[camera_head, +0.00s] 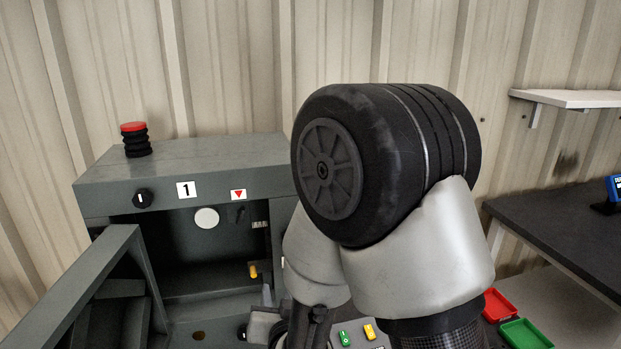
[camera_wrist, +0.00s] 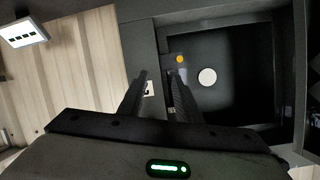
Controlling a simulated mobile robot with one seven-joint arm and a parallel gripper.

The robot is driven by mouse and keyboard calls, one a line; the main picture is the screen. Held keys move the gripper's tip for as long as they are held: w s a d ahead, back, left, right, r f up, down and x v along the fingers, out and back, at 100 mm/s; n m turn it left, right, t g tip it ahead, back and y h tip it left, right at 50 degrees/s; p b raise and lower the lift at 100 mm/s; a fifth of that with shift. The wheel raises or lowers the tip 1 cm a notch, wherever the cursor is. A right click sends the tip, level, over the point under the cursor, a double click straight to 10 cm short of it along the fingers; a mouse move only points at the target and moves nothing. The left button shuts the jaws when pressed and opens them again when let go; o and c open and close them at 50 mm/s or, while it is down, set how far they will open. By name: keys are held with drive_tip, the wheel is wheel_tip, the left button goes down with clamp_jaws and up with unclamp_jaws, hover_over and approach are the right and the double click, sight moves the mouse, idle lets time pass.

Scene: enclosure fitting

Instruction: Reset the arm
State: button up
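My gripper (camera_wrist: 160,76) shows in the wrist view with its two dark fingers apart and nothing visible held between them. The fingers point toward the front of a dark grey enclosure (camera_wrist: 255,35). In the head view my arm's large black joint and grey links fill the middle and hide part of the enclosure (camera_head: 200,158). My gripper's fingertips cannot be made out clearly there. The enclosure's door (camera_head: 75,285) stands open at the left. Inside are a white disc (camera_head: 206,218) and a yellow-tipped part (camera_head: 252,270).
A stack of black rings with a red top (camera_head: 135,139) stands on the enclosure. A black knob (camera_head: 143,198) is on its front. Red (camera_head: 498,305) and green (camera_head: 525,334) trays lie at lower right. A dark bench (camera_head: 560,225) and white shelf (camera_head: 570,98) are at right.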

drive_tip(key=s+d+r+g, duration=0.3)
drive_tip(key=d+r+g, duration=0.1)
drive_tip(key=d+r, duration=0.55)
drive_tip(key=s+d+r+g+h, duration=0.25)
drive_tip(key=s+d, duration=0.35)
drive_tip(key=s, duration=0.3)
drive_tip(key=s+d+r+g+h, duration=0.1)
drive_tip(key=s+d+r+g, duration=0.1)
drive_tip(key=s+d+r, duration=0.5)
wheel_tip(320, 180, up, 9)
drive_tip(key=s+a+p, duration=0.1)
drive_tip(key=s+p, duration=0.1)
drive_tip(key=p, duration=1)
drive_tip(key=shift+a+n+p, duration=0.15)
drive_tip(key=shift+n+p, duration=0.15)
drive_tip(key=shift+n, duration=0.1)
drive_tip(key=shift+w, duration=0.1)
drive_tip(key=shift+c, duration=0.3)
